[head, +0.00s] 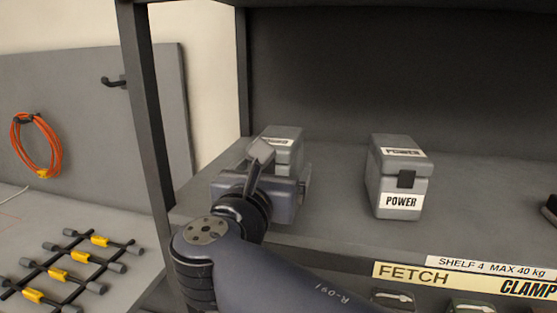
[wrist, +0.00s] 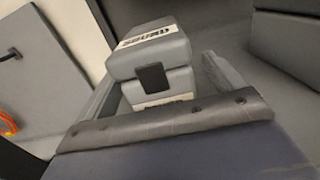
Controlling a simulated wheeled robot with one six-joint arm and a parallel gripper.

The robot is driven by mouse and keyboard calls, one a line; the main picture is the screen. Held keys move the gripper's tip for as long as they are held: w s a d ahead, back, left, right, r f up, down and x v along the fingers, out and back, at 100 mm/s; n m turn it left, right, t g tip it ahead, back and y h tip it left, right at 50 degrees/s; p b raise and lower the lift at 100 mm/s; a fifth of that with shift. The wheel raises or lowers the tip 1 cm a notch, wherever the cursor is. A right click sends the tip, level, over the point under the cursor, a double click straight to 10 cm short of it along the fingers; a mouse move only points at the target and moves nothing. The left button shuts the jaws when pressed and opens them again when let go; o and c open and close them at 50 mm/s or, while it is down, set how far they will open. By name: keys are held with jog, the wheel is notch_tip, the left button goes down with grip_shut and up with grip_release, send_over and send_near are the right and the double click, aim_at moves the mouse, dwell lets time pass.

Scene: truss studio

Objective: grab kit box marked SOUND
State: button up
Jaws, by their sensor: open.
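The kit box marked SOUND (wrist: 152,58) is grey with a dark latch and a white label on its lid, readable in the wrist view. In the head view the same box (head: 284,136) stands on the shelf at the left, partly hidden behind my gripper (head: 262,172). In the wrist view my gripper (wrist: 165,95) is open, with a finger on either side of the box's lower part. I cannot tell whether the fingers touch it. The box's lower front label is mostly hidden by the gripper body.
A grey box marked POWER (head: 398,180) stands to the right on the same shelf (head: 335,215). A dark shelf post (head: 150,120) rises close on the left. More boxes show below the front edge label (head: 470,280). An orange cable coil (head: 36,145) hangs on the left panel.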

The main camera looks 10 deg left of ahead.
jog(key=shift+w+d+r, duration=0.1)
jog(key=shift+w+d, duration=0.05)
jog(key=shift+w, duration=1.7)
jog(key=shift+c, duration=0.2)
jog(key=c, duration=1.4)
jog(key=shift+c, duration=0.2)
jog(key=shift+r, duration=0.1)
